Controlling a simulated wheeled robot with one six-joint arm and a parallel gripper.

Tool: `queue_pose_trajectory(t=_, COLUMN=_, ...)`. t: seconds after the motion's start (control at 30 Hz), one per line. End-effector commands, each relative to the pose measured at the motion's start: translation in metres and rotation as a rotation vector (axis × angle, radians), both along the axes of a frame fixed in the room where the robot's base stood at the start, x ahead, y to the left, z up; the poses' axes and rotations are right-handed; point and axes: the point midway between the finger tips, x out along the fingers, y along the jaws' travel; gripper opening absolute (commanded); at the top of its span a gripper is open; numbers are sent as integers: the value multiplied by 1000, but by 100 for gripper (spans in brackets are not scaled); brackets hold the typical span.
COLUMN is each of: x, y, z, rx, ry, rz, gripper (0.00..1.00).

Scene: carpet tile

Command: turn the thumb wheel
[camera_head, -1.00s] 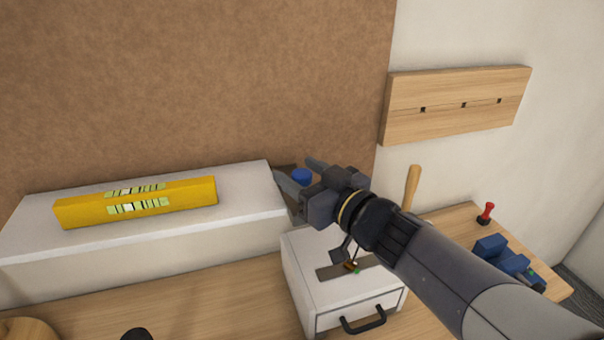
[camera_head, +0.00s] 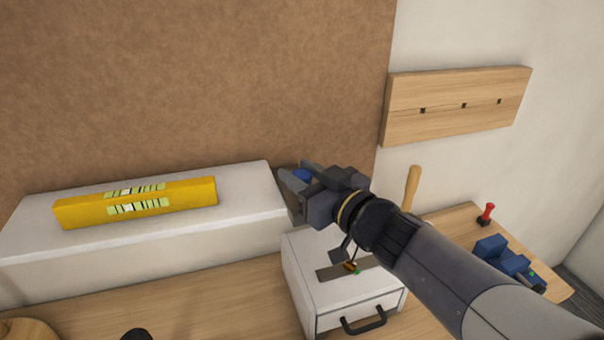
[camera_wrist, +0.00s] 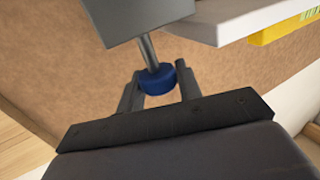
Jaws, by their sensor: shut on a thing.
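The thumb wheel is a blue round knob (camera_wrist: 157,79) on a grey rod, seen in the wrist view below a grey block (camera_wrist: 135,18). In the head view a small part of the blue thumb wheel (camera_head: 302,175) shows between my fingers. My gripper (camera_wrist: 160,84) is shut on the thumb wheel, with one dark finger on each side of it. In the head view my gripper (camera_head: 297,172) is beside the right end of the white shelf, and its fingers hide most of the wheel.
A yellow level (camera_head: 140,202) lies on the white shelf (camera_head: 245,183). A white drawer box (camera_head: 303,287) stands under my arm. A wooden handle (camera_head: 412,187), a blue vise (camera_head: 490,248) and a red-handled item (camera_head: 486,213) stand to the right.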

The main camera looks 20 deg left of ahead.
Motion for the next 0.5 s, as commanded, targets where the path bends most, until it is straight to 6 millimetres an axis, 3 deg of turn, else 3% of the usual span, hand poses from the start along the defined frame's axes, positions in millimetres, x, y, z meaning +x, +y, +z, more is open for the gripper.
queue_pose_trajectory(t=0.5, x=1, y=1, z=-1, rx=6, ry=-10, rz=-106, gripper=11)
